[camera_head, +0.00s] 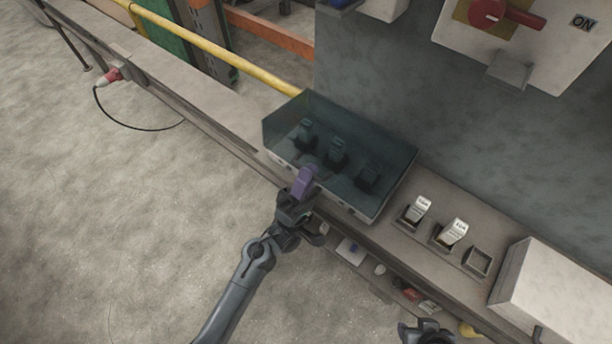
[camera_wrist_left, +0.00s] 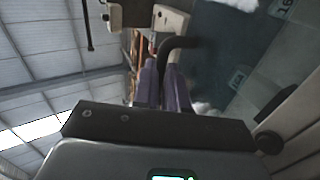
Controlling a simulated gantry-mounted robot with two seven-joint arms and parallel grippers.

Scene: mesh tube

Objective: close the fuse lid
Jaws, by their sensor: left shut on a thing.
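The fuse lid (camera_head: 391,162) is a tinted see-through cover over the fuse box on the ledge, in the middle of the head view. Several dark fuses (camera_head: 337,152) show through it. I cannot tell whether its front edge rests fully on the box. My left gripper (camera_head: 306,172) is at the lid's front edge, its purple fingers shut. In the left wrist view, the left gripper (camera_wrist_left: 165,85) has a dark curved handle (camera_wrist_left: 184,43) between its fingertips. My right gripper (camera_head: 426,331) is at the bottom edge, partly cut off; its fingers do not show clearly.
Two labelled fuses (camera_head: 453,232) and an empty socket (camera_head: 477,262) sit right of the box. A white box (camera_head: 560,290) stands at the far right. A panel with a red switch (camera_head: 489,12) is above. A lower shelf (camera_head: 385,272) holds small items. The floor at left is open.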

